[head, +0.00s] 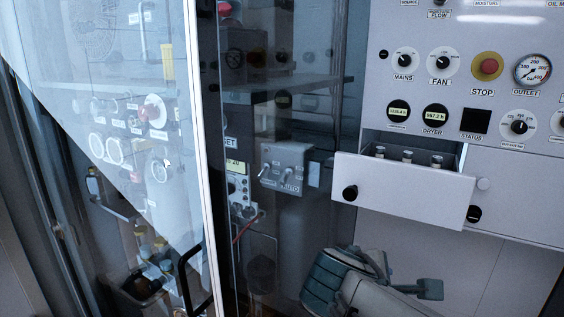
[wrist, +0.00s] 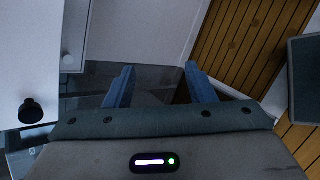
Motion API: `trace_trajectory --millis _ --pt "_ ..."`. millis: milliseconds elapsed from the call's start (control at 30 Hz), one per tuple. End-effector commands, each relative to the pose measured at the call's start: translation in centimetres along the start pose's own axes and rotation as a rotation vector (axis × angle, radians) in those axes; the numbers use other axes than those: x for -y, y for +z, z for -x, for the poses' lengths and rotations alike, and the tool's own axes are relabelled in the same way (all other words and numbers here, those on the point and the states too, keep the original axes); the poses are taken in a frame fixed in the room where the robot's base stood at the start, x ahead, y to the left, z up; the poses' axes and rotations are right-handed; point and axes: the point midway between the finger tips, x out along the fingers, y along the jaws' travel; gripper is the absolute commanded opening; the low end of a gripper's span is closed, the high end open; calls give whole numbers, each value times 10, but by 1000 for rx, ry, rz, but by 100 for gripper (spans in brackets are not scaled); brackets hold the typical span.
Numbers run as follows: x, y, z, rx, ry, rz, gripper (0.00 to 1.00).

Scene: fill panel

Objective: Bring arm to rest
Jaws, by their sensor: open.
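My gripper (wrist: 158,85) shows in the wrist view with its two blue fingers apart and nothing between them. In the head view my arm is at the bottom, folded below the open drawer, and its gripper end (head: 430,289) points to the right. The gripper is apart from the drawer. In the wrist view a white drawer front with a black knob (wrist: 31,111) is at the left, beside the fingers.
The open drawer (head: 400,190) holds several small bottles and juts out above my arm. A control panel (head: 455,75) with knobs, gauges and a red stop button is above it. A glass door (head: 130,150) with a black handle stands at the left. Wooden slats (wrist: 245,45) show in the wrist view.

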Motion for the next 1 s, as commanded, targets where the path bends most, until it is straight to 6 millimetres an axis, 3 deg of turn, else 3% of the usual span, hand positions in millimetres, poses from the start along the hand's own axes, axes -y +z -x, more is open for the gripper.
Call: trace_trajectory --millis 33,233,500,700,1000 --pt "9 7 0 -21 -86 -122 50" --pt "50 4 2 -86 -407 -648 50" --pt "68 -7 19 -104 -720 -1237 50" --pt "70 -10 23 -103 -797 -1381 50" --pt "70 -10 22 -104 -798 -1383 50"
